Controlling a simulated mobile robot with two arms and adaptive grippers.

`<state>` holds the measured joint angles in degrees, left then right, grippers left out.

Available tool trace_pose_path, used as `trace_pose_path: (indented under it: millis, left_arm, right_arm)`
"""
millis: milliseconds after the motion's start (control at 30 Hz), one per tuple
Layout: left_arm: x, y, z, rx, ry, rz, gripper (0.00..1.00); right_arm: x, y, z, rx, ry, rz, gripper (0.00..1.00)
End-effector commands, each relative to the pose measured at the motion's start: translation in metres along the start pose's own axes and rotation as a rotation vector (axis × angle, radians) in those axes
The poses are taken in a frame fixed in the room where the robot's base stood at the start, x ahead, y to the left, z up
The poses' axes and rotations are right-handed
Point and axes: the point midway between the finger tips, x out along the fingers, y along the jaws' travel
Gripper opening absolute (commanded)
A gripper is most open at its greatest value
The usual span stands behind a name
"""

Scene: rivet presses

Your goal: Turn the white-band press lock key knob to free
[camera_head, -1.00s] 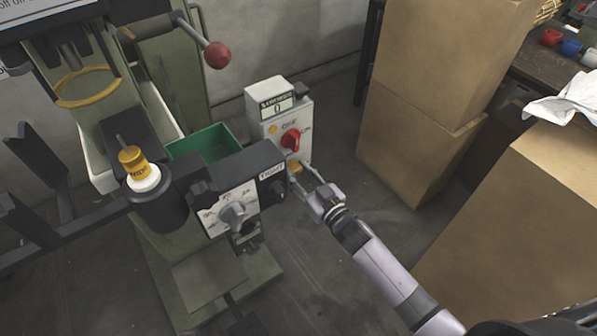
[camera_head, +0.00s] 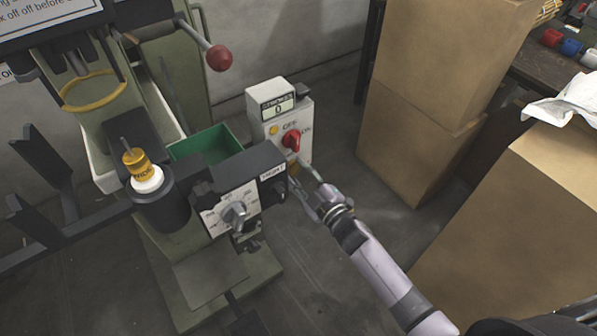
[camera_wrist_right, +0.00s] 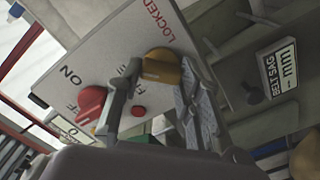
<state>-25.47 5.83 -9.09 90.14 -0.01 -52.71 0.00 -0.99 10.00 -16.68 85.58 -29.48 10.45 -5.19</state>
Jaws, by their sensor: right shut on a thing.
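The yellow lock key knob (camera_wrist_right: 162,66) shows in the right wrist view on a pale panel, with LOCKED printed above it. A second label beside it is partly hidden by a finger. My right gripper (camera_wrist_right: 160,75) has one finger on each side of the knob and is shut on it. In the head view my right gripper (camera_head: 300,178) reaches the lower part of the white control box (camera_head: 302,118), where only a sliver of the yellow knob shows. Which way the knob points is not clear. My left gripper is not in view.
A red ON/OFF switch (camera_head: 291,139) sits just above on the same box. The green press (camera_head: 215,272) with a dial knob (camera_head: 235,214) stands close on the left. Cardboard boxes (camera_head: 412,140) stand at right. Bare floor lies between.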

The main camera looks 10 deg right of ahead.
Motion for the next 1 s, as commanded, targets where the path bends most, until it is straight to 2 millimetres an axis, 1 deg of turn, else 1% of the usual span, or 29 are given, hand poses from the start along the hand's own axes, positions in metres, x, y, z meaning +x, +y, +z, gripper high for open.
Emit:
trace_pose_path:
  millis: [167, 367, 600, 800, 1000]
  left_arm:
    - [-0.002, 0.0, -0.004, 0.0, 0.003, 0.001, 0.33]
    - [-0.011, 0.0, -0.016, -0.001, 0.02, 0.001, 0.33]
    - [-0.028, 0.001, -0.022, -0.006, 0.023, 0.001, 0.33]
    - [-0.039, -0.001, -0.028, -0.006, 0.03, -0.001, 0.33]
    - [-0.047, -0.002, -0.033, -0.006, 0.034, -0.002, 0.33]
  right_arm:
    - [0.0, -0.001, 0.001, -0.167, -0.001, 0.0, 0.05]
    - [0.0, -0.003, 0.001, -0.356, 0.0, -0.001, 0.05]
    - [0.0, -0.004, 0.002, -0.564, 0.0, -0.001, 0.05]
    - [0.0, -0.004, 0.002, -0.695, 0.001, -0.001, 0.05]
    - [0.0, -0.004, 0.002, -0.778, 0.0, -0.002, 0.05]
